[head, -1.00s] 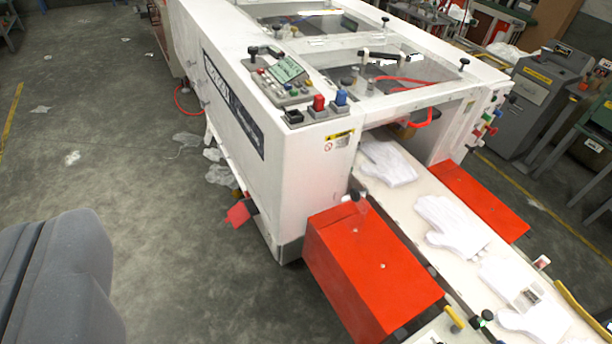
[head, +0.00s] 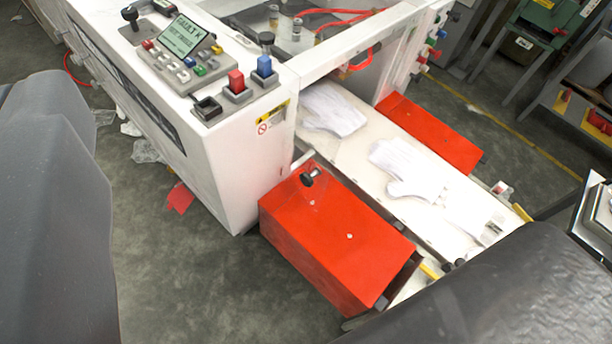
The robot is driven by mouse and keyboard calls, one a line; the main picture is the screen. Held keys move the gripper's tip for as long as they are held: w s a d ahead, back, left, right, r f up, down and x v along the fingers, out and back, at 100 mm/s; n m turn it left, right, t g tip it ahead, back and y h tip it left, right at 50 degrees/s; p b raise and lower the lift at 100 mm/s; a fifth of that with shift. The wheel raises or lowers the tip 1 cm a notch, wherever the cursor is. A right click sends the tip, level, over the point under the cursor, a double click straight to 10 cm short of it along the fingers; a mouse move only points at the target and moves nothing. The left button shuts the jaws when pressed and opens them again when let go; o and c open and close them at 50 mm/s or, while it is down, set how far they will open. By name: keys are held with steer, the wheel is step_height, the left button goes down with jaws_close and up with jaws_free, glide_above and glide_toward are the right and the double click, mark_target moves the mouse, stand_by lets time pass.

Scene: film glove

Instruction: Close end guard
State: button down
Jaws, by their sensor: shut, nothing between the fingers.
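The white machine (head: 240,165) has an open end where a pale conveyor bed (head: 355,150) comes out. A red box-shaped cover (head: 335,235) stands on the near side of the bed, with a black knob (head: 311,177) on a short pale rod at its machine end. A second red cover (head: 430,135) lies along the far side. I cannot tell which part is the end guard; no panel visibly closes the end opening. My gripper's fingertips do not show. Large dark grey forms close to the camera hide the left edge and lower right.
White gloves (head: 405,165) lie on the bed. A control panel (head: 185,50) with a display reading "FAULT" and red and blue switches sits on the machine top. Benches with equipment stand at upper right.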

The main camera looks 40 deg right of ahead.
steer(key=w+d+f+g+h, duration=0.1)
steer(key=w+d+f+g, duration=0.15)
steer(key=w+f, duration=0.5)
steer(key=w+d+f+g+h, duration=0.2)
steer(key=w+d+f, duration=0.15)
steer(key=f, duration=0.75)
steer(key=w+d+f+n+g, duration=0.1)
steer(key=w+d+f+g, duration=0.15)
steer(key=f, duration=0.55)
steer(key=w+d+f+g+h, duration=0.1)
steer(key=d+f, duration=0.2)
steer(key=f, duration=0.4)
steer(key=w+d+f+n+g, duration=0.1)
steer(key=d+f, duration=0.1)
steer(key=f, duration=0.6)
steer(key=w+d+f+p, duration=0.1)
steer(key=w+d+f, duration=0.5)
steer(key=d+f, duration=0.1)
steer(key=shift+d+f, duration=0.15)
steer(key=shift+f, duration=0.55)
